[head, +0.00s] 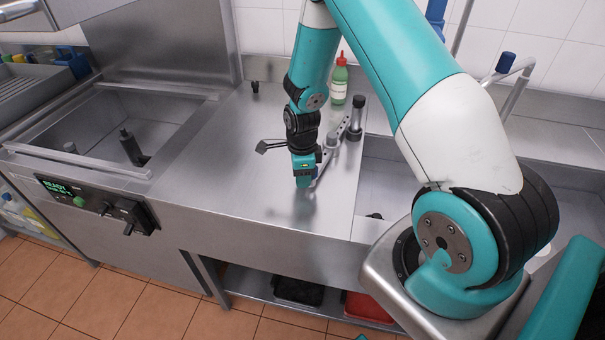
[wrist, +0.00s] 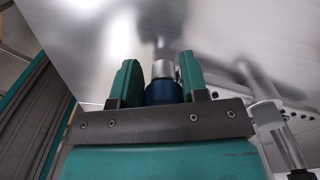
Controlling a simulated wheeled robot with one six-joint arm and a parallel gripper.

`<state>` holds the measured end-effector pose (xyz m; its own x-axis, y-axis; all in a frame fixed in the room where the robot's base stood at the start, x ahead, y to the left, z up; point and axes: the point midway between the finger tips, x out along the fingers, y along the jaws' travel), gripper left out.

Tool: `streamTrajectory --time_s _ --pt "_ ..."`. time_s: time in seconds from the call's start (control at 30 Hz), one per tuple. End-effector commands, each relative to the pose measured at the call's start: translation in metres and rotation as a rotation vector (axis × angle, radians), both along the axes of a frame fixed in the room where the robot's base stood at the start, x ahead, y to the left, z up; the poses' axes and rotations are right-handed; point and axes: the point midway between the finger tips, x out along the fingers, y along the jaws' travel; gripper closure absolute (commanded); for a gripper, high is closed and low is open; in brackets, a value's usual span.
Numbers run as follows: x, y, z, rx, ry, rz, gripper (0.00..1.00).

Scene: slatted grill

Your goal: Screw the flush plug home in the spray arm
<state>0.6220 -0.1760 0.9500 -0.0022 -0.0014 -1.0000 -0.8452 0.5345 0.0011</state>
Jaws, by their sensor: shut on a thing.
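My gripper (head: 303,172) points down low over the steel counter, at the near end of the spray arm. In the wrist view its two teal fingers (wrist: 155,85) are shut on the flush plug, which shows a dark blue body (wrist: 163,92) with a bare metal part beyond it. The spray arm (head: 343,130) is a grey bar with holes, running from beside my gripper back to a dark-topped post. Part of it shows at the right of the wrist view (wrist: 290,108). The fingers hide the plug in the head view. I cannot tell how deep the plug sits.
A dark flat-ended tool (head: 268,146) is just left of my gripper. A green bottle with a red cap (head: 340,82) stands behind the spray arm. A sunken basin (head: 125,125) is at left, a sink (head: 385,190) at right. The counter's front left is clear.

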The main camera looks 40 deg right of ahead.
Motion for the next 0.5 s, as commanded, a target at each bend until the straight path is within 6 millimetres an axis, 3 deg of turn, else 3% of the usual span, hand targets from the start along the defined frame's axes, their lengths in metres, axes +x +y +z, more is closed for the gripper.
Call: streamTrajectory --time_s 0.27,0.5 --pt "-0.0002 -0.0003 0.0004 -0.001 0.001 -0.024 1.0" --pt "0.0002 -0.0006 0.0004 -0.001 0.0 -0.263 1.0"
